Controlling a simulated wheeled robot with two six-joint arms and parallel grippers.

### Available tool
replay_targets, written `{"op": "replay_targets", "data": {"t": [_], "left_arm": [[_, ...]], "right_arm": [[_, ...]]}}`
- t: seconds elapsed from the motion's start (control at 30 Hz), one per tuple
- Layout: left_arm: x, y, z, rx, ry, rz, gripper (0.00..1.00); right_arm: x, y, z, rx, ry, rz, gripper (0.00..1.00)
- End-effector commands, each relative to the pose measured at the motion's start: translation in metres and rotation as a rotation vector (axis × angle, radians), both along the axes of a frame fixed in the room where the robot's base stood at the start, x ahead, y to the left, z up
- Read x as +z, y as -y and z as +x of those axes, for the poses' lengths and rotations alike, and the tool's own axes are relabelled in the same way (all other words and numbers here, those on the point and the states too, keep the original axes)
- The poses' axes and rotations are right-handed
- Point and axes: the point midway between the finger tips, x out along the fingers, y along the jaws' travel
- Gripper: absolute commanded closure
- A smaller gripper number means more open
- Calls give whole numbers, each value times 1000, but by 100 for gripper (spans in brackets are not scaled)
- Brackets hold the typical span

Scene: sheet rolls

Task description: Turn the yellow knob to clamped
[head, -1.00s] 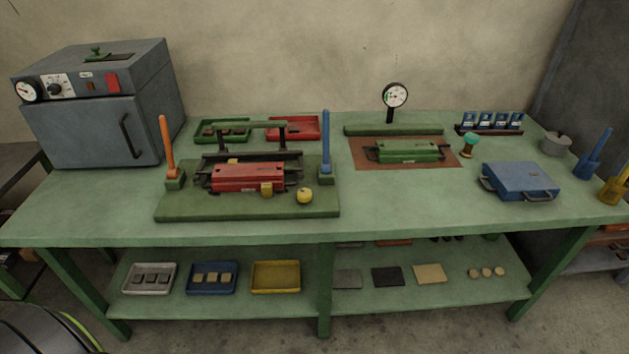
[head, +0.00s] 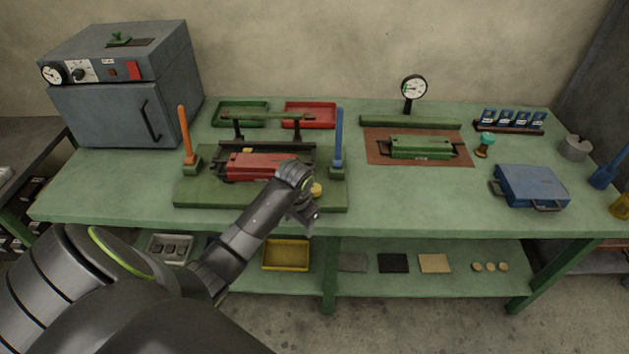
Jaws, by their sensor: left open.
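The yellow knob (head: 317,189) sits at the front right of the green fixture base (head: 200,196) on the bench. My left wrist and gripper hide most of it. A red block (head: 250,167) lies in the fixture, left of the knob, its right end partly hidden by my arm. My left gripper (head: 312,219) is open, pointing down, just in front of the knob. I cannot tell whether it touches the knob. My right gripper is not in view.
An orange lever (head: 185,133) and a blue lever (head: 339,137) stand upright on the fixture's sides. A green block (head: 420,147) lies on a brown mat to the right. A blue case (head: 531,186) is farther right. The bench front between is clear.

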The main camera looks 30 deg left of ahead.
Motion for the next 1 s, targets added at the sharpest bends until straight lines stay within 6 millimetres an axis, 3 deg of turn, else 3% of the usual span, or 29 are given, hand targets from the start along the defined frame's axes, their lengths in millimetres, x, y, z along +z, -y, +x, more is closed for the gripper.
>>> {"op": "replay_targets", "data": {"t": [0.03, 0.2, 0.4, 0.5, 0.67, 1.0], "left_arm": [[19, -6, 22, 0, -5, 2, 41], [83, -20, 77, 6, -50, -19, 41], [151, -30, 115, 18, -84, -53, 41], [172, -32, 124, 21, -93, -67, 41], [181, -34, 128, 23, -101, -76, 41], [147, -33, 128, 23, -100, -76, 41]], "right_arm": [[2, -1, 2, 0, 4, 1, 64], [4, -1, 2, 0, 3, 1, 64], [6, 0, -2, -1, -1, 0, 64], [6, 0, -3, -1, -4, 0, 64], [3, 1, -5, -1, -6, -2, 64], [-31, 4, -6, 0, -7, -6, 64]]}}
